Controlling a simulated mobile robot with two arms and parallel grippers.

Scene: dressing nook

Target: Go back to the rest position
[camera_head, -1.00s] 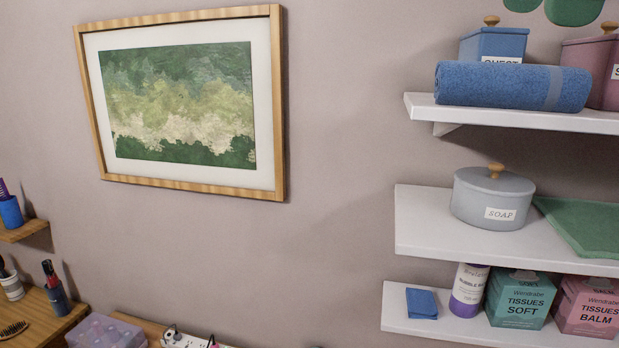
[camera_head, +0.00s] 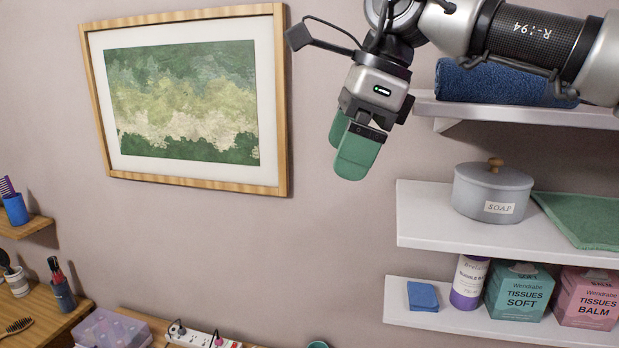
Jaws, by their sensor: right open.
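My right gripper (camera_head: 352,148) hangs at the top centre of the head view, with green fingers pointing down. It is open, and I see nothing between its fingers. It is in front of the bare wall, between the framed picture and the shelves, apart from the things on them. My right arm comes in from the upper right and covers part of the top shelf, including what stands behind the rolled blue towel (camera_head: 490,84). My left gripper is not in view.
White shelves at right hold a grey soap pot (camera_head: 492,190), a folded green cloth (camera_head: 585,219), a bubble bath bottle (camera_head: 468,283), tissue boxes (camera_head: 518,292) and a small blue block (camera_head: 422,296). A framed picture (camera_head: 283,110) hangs left. A power strip (camera_head: 195,338) lies below.

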